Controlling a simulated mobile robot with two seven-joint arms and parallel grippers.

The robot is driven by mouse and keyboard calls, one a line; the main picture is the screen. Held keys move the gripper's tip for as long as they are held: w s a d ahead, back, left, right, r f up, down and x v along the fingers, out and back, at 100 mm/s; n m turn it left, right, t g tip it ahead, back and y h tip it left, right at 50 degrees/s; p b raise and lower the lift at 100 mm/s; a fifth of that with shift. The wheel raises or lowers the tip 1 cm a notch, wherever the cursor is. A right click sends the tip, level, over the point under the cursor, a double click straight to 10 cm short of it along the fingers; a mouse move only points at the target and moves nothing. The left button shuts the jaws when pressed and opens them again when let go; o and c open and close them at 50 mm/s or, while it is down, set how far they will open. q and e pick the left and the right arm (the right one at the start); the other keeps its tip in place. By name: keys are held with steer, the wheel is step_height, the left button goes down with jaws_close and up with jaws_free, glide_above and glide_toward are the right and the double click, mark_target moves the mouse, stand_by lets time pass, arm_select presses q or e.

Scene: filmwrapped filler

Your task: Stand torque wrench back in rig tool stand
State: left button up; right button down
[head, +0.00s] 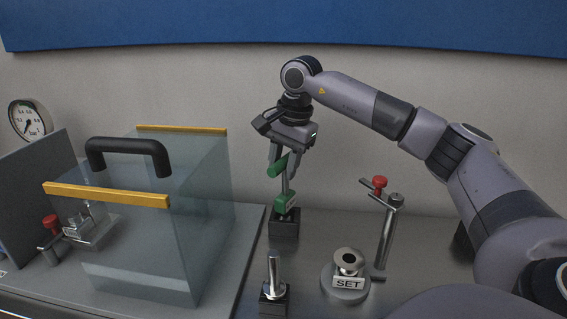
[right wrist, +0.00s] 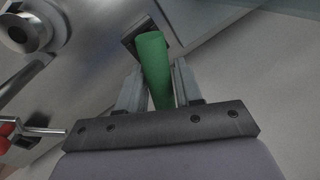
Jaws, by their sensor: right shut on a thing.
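My right gripper (head: 281,158) is shut on the green handle (head: 277,167) of a tool that looks like the torque wrench. Its steel shaft (head: 285,186) runs down, slightly tilted, to a green labelled piece (head: 287,204) at a dark block (head: 284,228), which looks like the tool stand. I cannot tell whether the shaft is seated in it or only in front of it. In the right wrist view the green handle (right wrist: 155,62) sits between both fingers (right wrist: 154,88), with a dark block edge (right wrist: 130,38) beyond it. My left gripper is not in view.
A clear box with a black handle (head: 128,148) and yellow rails stands left. A metal post in a dark base (head: 273,290), a round fixture marked SET (head: 347,283) and a red-knobbed post (head: 380,183) stand on the steel bench. A dial gauge (head: 29,119) hangs far left.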

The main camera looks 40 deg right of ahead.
steer(key=c, duration=0.8)
jaws_free()
steer(key=shift+o, duration=0.2)
step_height(320, 180, up, 12)
steer(key=s, duration=0.2)
steer(key=shift+s+d, duration=0.15)
steer(key=shift+d, duration=0.15)
steer(key=shift+f, duration=0.15)
